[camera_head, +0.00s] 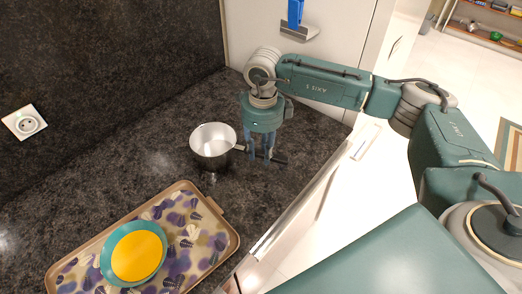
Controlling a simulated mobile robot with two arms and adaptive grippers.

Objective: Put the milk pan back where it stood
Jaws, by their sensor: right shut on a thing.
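The milk pan (212,155) is a small silver pan with a dark handle (276,159) pointing right. It is upright at the dark speckled countertop (315,135); I cannot tell whether its base touches the surface. My right gripper (260,157) comes down from above and is shut on the pan's handle, close to the pan's body. The fingers hide part of the handle. My left gripper is not in view.
A patterned tray (227,240) holds a teal plate with a yellow centre (137,255) in front. A wall socket (25,122) is at left. A blue item (296,12) hangs on the back panel. Counter left of the pan is clear.

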